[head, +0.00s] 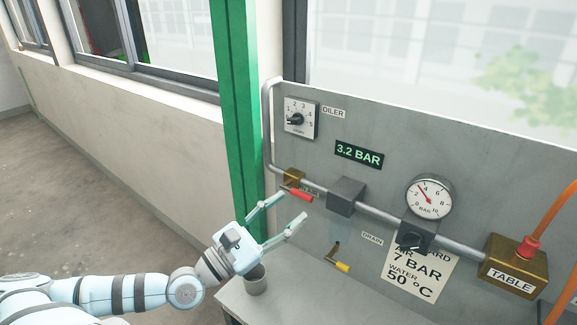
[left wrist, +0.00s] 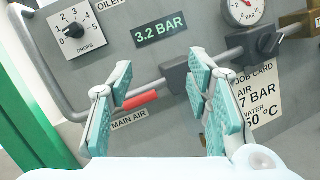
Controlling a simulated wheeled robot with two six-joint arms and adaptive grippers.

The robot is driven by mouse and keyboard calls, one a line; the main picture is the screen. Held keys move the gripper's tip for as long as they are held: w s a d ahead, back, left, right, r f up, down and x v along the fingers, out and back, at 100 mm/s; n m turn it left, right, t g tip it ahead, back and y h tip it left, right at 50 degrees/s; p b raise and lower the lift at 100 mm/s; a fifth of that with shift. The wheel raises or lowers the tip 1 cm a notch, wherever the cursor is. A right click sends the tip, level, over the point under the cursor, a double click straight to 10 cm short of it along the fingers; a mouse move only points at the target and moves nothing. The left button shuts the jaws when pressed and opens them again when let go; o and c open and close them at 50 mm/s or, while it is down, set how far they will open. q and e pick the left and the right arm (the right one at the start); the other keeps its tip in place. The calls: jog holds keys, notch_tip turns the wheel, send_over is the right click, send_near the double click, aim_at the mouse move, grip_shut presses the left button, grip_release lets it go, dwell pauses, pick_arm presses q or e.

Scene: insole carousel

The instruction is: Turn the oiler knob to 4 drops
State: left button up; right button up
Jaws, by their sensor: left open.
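The oiler knob (head: 295,119) is a small black knob on a white square dial marked with numbers up to 5, at the upper left of the grey panel. It also shows in the left wrist view (left wrist: 74,31), with "DROPS" printed under it. Its pointer seems turned to the left, toward the low numbers; the exact mark is too small to tell. My left gripper (head: 292,207) is open and empty, below the knob and apart from it, in front of the panel near the red main air handle. Its fingers (left wrist: 159,75) stand wide apart in the left wrist view. My right gripper is not in view.
The red main air handle (head: 300,195) and a grey pipe (head: 379,212) lie close to my left fingers. A 3.2 BAR display (head: 359,155), a gauge (head: 429,196), a yellow-tipped drain lever (head: 342,267) and a grey cup (head: 256,281) are nearby. A green post (head: 235,110) stands left of the panel.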

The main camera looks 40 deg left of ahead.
pick_arm(q)
jog(key=w+a+r+n+t+y, duration=0.2)
jog(key=a+r+n+y, duration=0.2)
jog(key=a+n+y, duration=0.35)
jog(key=n+b, duration=0.3)
jog(key=b, duration=0.2)
send_near(292, 124)
jog(key=p+x, duration=0.5)
jog(key=x, duration=0.3)
jog(key=shift+w+a+r+p, duration=0.15)
jog(key=shift+r+p, duration=0.15)
jog(key=shift+p, duration=0.1)
jog(key=shift+w+h, duration=0.25)
jog(key=shift+w, duration=0.05)
jog(key=shift+f, duration=0.1)
grip_shut()
jog(key=shift+m, duration=0.25)
